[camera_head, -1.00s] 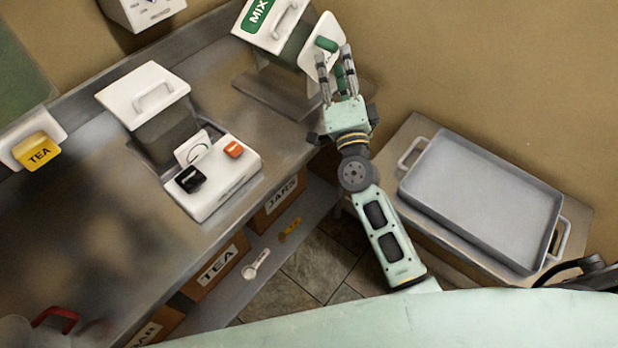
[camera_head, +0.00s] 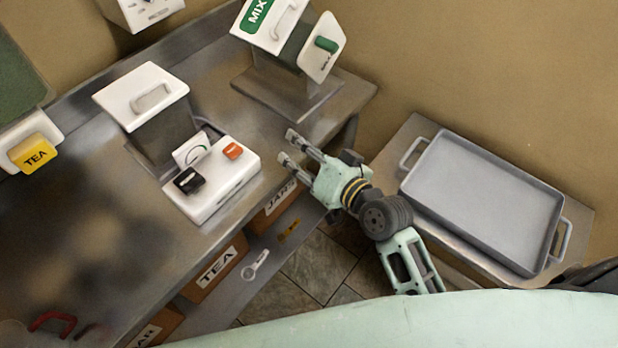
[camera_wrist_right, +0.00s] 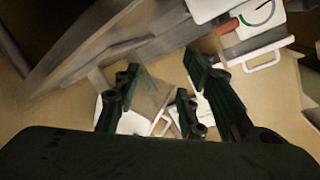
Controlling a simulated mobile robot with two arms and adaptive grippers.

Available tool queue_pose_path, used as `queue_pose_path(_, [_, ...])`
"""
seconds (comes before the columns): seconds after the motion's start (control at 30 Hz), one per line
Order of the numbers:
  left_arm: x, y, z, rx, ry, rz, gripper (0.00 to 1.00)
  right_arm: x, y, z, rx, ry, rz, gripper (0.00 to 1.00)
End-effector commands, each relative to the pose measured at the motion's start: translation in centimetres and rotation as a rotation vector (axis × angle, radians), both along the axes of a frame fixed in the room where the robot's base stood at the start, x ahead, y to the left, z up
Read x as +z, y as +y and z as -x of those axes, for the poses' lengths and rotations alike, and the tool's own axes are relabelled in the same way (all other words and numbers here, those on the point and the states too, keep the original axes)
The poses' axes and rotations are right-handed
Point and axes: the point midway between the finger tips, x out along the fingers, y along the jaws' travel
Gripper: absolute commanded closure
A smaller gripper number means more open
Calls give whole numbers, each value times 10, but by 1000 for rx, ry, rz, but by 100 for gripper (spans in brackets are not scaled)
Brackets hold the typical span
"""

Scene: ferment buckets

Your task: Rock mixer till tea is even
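The mixer (camera_head: 268,22) stands at the back of the metal counter, with a white lid and a green MIX label. A white side panel (camera_head: 318,62) on it carries a green handle (camera_head: 326,44). My right gripper (camera_head: 288,148) is open and empty by the counter's right edge, below and apart from the mixer, its fingers pointing left toward a white switch box (camera_head: 215,178). The wrist view shows its spread fingers (camera_wrist_right: 160,95) with nothing held between them. The tea inside the mixer is hidden. My left gripper is not in view.
The switch box has a black switch, an orange switch and a dial; a lidded container (camera_head: 142,94) stands behind it. A yellow TEA tag (camera_head: 32,153) is at the left. A grey tray (camera_head: 480,200) rests on a side table. Labelled boxes sit below the counter.

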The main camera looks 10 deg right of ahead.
Motion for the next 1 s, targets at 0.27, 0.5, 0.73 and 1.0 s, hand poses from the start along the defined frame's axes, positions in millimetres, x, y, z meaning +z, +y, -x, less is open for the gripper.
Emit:
queue_pose_path(0.27, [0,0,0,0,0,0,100,-33,-1,34,60,117,151,62])
queue_pose_path(0.5, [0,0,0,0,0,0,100,-44,-4,46,80,162,206,62])
queue_pose_path(0.73, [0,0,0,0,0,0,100,-45,-4,47,81,166,211,62])
queue_pose_path(1.0, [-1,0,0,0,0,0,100,-46,-4,47,80,162,216,82])
